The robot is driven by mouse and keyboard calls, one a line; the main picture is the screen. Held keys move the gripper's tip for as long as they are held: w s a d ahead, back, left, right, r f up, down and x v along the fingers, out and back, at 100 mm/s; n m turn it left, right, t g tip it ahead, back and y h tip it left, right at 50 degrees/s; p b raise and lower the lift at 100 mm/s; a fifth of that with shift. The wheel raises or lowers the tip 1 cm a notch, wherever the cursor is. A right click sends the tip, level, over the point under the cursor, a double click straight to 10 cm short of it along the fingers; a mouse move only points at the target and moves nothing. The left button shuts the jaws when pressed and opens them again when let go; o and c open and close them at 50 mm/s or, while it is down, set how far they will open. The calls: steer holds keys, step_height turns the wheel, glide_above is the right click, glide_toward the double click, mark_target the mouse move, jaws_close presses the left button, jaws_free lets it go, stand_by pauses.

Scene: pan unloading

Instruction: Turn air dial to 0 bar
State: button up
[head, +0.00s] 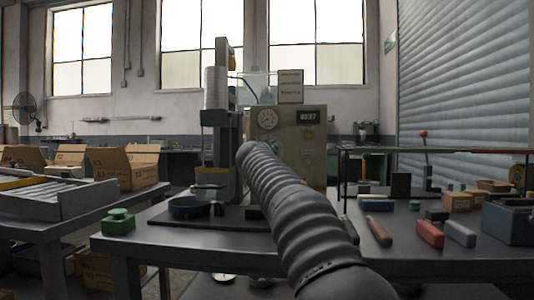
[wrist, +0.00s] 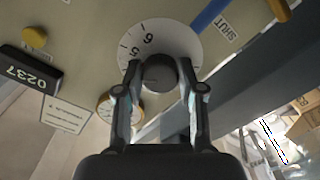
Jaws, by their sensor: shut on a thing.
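The air dial is a round white plate (wrist: 180,38) with black tick marks on a beige panel, seen in the wrist view; the figures 6 and 5 show on it, turned over. A dark round knob (wrist: 158,76) sits at its centre. My gripper (wrist: 158,84) is shut on the knob, one finger on each side. The lower part of the plate is hidden behind the knob and fingers. In the head view, the beige panel (head: 290,135) stands at the back of the bench, and my arm hides the dial and my gripper.
The panel also bears a gauge (head: 267,118), a display (head: 308,116) reading 0237, a yellow button (wrist: 34,37) and a blue bar (wrist: 212,14) beside a SHUT label. A press (head: 221,130) stands left of my arm. Tools and blocks lie on the bench at right.

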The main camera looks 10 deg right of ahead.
steer(key=shift+w+a+r+n+p, duration=0.1)
steer(key=shift+n+p, duration=0.55)
steer(key=shift+n, duration=7.8)
steer(key=shift+a+r+n+p, duration=0.1)
steer(key=shift+n+p, duration=0.5)
steer(key=shift+n, duration=7.85)
steer(key=o, duration=1.1)
steer(key=shift+o, duration=0.2)
